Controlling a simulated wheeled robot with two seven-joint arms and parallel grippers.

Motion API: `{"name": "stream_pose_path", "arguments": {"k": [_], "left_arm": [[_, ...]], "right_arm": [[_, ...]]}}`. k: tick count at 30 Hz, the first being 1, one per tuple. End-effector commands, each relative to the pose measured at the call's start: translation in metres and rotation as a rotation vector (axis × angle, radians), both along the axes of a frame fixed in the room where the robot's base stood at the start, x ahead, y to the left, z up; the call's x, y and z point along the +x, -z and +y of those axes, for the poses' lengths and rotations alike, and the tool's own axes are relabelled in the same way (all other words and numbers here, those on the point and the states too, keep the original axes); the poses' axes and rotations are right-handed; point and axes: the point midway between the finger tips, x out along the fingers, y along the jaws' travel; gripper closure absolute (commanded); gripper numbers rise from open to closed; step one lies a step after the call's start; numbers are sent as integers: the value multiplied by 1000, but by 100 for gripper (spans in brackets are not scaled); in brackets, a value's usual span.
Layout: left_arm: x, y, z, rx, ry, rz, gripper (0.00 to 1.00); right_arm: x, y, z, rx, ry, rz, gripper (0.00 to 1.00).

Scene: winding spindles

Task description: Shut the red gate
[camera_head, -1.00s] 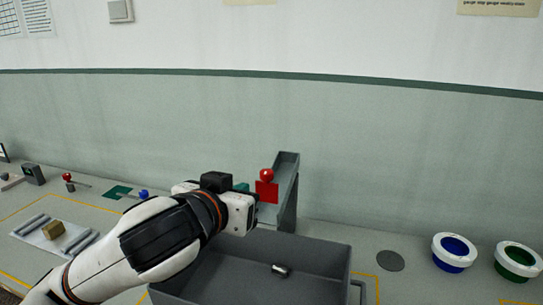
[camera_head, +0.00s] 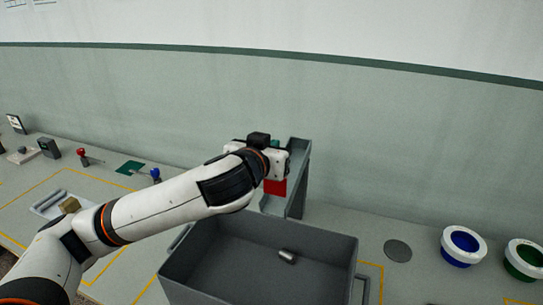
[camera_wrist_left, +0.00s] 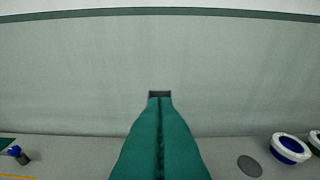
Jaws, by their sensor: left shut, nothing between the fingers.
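The red gate (camera_head: 275,187) is a small red plate on the sloping grey chute (camera_head: 300,165) at the back of the table. Its lower part shows in the head view. Its top and the red ball knob are hidden behind my left gripper (camera_head: 275,144), which is in front of and above the plate. In the left wrist view the teal fingers (camera_wrist_left: 160,98) are shut together with nothing between them. The dark end of the chute (camera_wrist_left: 160,93) shows just past their tips. Contact with the gate cannot be told. My right gripper is not in view.
A grey bin (camera_head: 225,262) with a small metal cylinder (camera_head: 287,256) in it stands below the chute. A blue-lined bowl (camera_head: 462,245) and a green-lined bowl (camera_head: 524,259) are at right. A blue knob (camera_head: 156,175) and a red knob (camera_head: 82,153) stand at left.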

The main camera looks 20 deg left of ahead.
Motion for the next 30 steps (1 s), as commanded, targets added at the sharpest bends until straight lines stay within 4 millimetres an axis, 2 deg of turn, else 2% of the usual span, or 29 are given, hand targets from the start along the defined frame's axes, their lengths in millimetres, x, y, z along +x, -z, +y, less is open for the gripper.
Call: {"name": "stream_pose_path", "arguments": {"k": [3, 9, 20, 23, 30], "left_arm": [[-2, 20, 0, 2, 0, 5, 100], [-2, 37, 0, 0, 0, 2, 100], [-2, 40, 0, -1, 0, 1, 100], [-3, 49, -1, -2, 0, 2, 100], [-3, 94, -1, -3, 1, 5, 100]], "right_arm": [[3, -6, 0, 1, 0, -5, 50], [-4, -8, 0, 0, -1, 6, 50], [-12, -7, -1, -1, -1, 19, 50], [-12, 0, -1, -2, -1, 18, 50], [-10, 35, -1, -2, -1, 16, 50]]}}
